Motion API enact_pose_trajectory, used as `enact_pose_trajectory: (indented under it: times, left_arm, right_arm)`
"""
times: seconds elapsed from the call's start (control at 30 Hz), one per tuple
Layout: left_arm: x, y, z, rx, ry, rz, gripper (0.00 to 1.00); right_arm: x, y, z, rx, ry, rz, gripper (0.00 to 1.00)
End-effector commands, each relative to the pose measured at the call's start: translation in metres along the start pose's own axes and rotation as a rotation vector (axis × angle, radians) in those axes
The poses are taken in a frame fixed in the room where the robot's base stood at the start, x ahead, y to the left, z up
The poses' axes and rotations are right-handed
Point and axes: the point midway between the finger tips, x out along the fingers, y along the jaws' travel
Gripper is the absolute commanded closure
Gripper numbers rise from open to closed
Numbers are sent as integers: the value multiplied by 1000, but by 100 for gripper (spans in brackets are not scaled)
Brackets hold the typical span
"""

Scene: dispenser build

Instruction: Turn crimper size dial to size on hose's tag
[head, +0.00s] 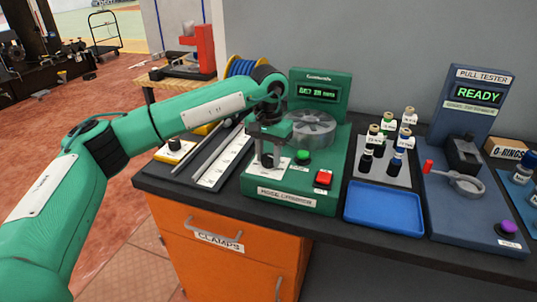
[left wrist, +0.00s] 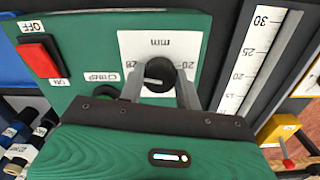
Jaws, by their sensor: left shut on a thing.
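The hose crimper (head: 318,145) is a green machine with a lit display, a round grey die head, a green button and a red switch. Its size dial is a black knob (left wrist: 160,74) on a white plate (left wrist: 137,48) marked "mm", with "20" readable on the right; the other marks are partly hidden or too small. A pale line shows on the knob, but its exact setting is unclear. My left gripper (head: 268,158) is shut on the knob, one finger on each side; it also shows in the left wrist view (left wrist: 160,90). I cannot make out a hose tag. My right gripper is out of view.
A ruler strip (head: 222,158) lies left of the crimper. An orange drawer (head: 215,230) labelled "CLAMPS" is below.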

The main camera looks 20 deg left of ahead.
Motion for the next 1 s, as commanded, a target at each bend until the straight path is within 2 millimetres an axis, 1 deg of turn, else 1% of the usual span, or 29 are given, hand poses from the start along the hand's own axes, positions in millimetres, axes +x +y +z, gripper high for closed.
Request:
enact_pose_trajectory:
  times: [0.03, 0.07, 0.1, 0.17, 0.43, 0.57, 0.67, 1.0]
  left_arm:
    - [-3, -1, -1, -1, 6, 0, 89]
    - [-3, -1, -1, -1, 6, 0, 64]
    - [-3, -1, -1, -1, 6, 1, 56]
    - [-2, 0, -1, -1, 5, 0, 45]
    - [-1, 0, 0, -1, 2, 0, 44]
    - [-9, 0, -1, -1, 3, 1, 44]
    - [-24, 0, -1, -1, 4, 1, 44]
    - [-101, 0, -1, -1, 6, 1, 44]
  right_arm:
    - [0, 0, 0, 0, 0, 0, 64]
    - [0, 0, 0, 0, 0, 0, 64]
    - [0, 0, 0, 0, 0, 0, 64]
    - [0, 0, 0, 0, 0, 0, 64]
    - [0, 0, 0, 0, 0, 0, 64]
    - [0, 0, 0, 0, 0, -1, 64]
    - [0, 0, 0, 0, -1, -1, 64]
    - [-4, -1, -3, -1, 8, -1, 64]
